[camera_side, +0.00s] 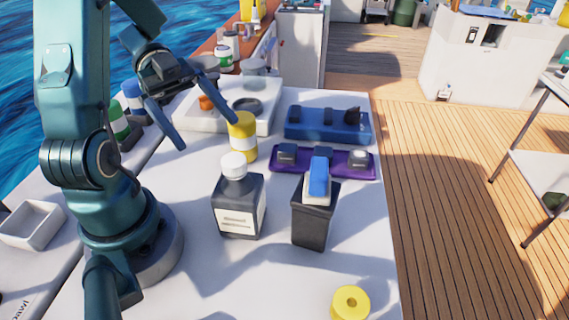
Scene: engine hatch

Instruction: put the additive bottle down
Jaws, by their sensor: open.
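A dark square bottle with a white cap and a pale label (239,207) stands upright on the white work surface, left of centre; its label print is too small to read surely. A yellow cylindrical container (243,140) stands upright behind it. I cannot tell for sure which is the additive bottle; the dark one looks most like a bottle. My gripper (209,135) is open and empty, above and behind the dark bottle. One fingertip shows close to the top of the yellow container; whether they touch is unclear.
A black bin (313,222) holding a blue-and-white item stands right of the dark bottle. Behind are a purple tray (322,172), a blue tray (328,135) and a white tray (265,122). A yellow ring (350,303) lies at the front. The front middle surface is clear.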

